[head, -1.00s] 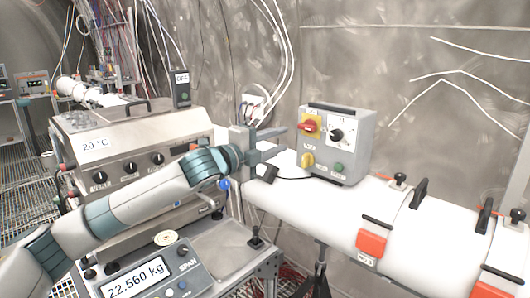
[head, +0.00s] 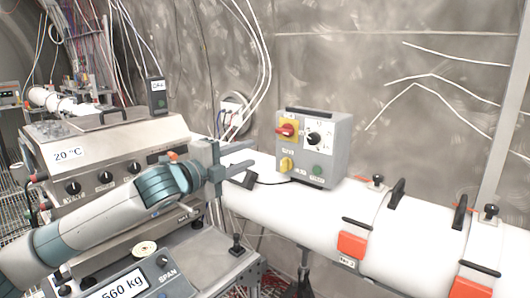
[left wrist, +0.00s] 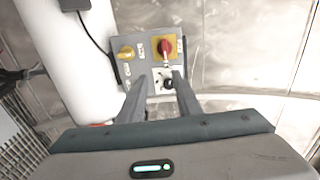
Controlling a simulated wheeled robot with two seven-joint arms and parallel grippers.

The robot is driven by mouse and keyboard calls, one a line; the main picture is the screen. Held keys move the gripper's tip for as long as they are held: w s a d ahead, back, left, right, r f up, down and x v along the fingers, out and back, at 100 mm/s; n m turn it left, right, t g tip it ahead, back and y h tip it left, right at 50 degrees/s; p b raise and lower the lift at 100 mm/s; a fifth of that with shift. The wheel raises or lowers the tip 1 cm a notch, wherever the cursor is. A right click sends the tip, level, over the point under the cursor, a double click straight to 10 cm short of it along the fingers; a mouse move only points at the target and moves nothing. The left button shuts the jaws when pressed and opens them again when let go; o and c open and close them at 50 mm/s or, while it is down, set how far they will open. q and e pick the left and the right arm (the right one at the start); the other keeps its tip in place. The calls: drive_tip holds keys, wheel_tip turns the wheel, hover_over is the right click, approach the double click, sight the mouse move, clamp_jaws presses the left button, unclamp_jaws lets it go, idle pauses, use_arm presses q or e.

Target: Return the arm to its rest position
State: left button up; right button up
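My left arm comes in from the left in the head view. Its gripper (head: 243,166) is open and empty, in front of and to the left of a grey control box (head: 312,148). In the left wrist view the two fingers (left wrist: 161,88) stand apart, pointing toward the box, which also shows there (left wrist: 126,48). The box carries a red knob on a yellow plate (head: 286,130), a black knob on a white plate (head: 313,138), a yellow knob (head: 286,165) and a green button (head: 317,171). The fingers appear clear of the knobs. My right gripper is not in view.
A white pipe (head: 255,200) with orange clamps (head: 351,246) and black handles runs below the box. A steel heater unit (head: 110,160) marked 20 °C and a scale (head: 125,285) lie near my left arm. Cables hang on the metal wall (head: 350,70).

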use_arm(q)
drive_tip(key=s+d+f+n+g+y, duration=0.1)
drive_tip(key=s+f+n, duration=0.35)
drive_tip(key=f, duration=0.65)
drive_tip(key=s+f+n+g+y, duration=0.1)
drive_tip(key=s+f+n+y, duration=0.15)
drive_tip(key=s+f, duration=0.6)
drive_tip(key=s+d+f+n+g+y, duration=0.1)
drive_tip(key=s+f+n, duration=0.25)
drive_tip(key=f, duration=0.95)
drive_tip(key=s+a+f+n+g+y, duration=0.25)
drive_tip(key=s+a+f+n, duration=0.35)
drive_tip(key=s, duration=0.6)
drive_tip(key=s+a+f+n+g+y, duration=0.1)
drive_tip(key=s+a+f+n+g, duration=0.2)
drive_tip(key=s+f, duration=0.65)
drive_tip(key=s+a+f+n+g+y, duration=0.2)
drive_tip(key=s+a+f+n+g, duration=0.3)
drive_tip(key=s, duration=0.8)
wheel_tip(320, 180, down, 24)
drive_tip(key=w+m+t, duration=0.2)
drive_tip(key=s+f, duration=0.7)
drive_tip(key=f, duration=0.3)
drive_tip(key=s+a+f, duration=0.1)
drive_tip(key=s+f, duration=0.5)
drive_tip(key=f, duration=0.4)
drive_tip(key=shift+s+f, duration=0.15)
drive_tip(key=shift+s, duration=0.2)
